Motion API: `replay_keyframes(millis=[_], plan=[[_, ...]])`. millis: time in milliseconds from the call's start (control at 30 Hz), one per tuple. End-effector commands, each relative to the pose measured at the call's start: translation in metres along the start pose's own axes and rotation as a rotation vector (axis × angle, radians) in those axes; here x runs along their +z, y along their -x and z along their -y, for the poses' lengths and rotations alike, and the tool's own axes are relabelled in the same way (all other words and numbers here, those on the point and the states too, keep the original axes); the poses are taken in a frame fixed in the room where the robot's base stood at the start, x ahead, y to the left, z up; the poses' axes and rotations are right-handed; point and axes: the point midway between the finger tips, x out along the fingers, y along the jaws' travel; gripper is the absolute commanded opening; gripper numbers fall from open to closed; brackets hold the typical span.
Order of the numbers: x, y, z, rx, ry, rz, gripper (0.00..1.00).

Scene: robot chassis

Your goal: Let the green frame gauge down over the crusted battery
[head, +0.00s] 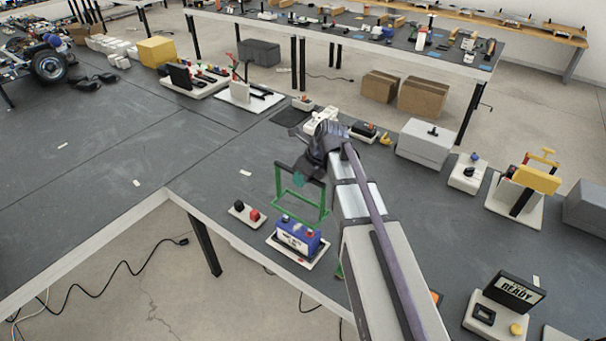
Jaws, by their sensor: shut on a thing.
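The green frame gauge (278,180) is an open upright frame, hanging in the middle of the head view. My gripper (304,170) is shut on its upper part. The gauge appears above and just behind a blue-purple battery (297,237) on a white base plate (290,257) near the table's front edge. The battery has a pale label and small terminals on top, one reddish. Crust is too small to make out. The gauge's lower bars look clear of the battery, but the exact gap cannot be told. My gripper and wrist hide part of the gauge's top.
A small plate with a black and a red knob (253,214) sits just left of the battery. My arm covers the table to the right. A grey box (425,145) and a yellow device (536,178) stand farther right. The grey tabletop (130,150) at left is mostly clear.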

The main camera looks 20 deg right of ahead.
Motion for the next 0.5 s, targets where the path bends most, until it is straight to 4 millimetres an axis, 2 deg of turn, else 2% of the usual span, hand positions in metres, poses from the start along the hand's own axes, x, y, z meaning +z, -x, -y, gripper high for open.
replay_keyframes(millis=[300,500], plan=[[0.000,-0.002,0.001,0.000,0.002,0.000,0.00],[-0.006,-0.016,0.004,0.000,0.002,0.000,0.00]])
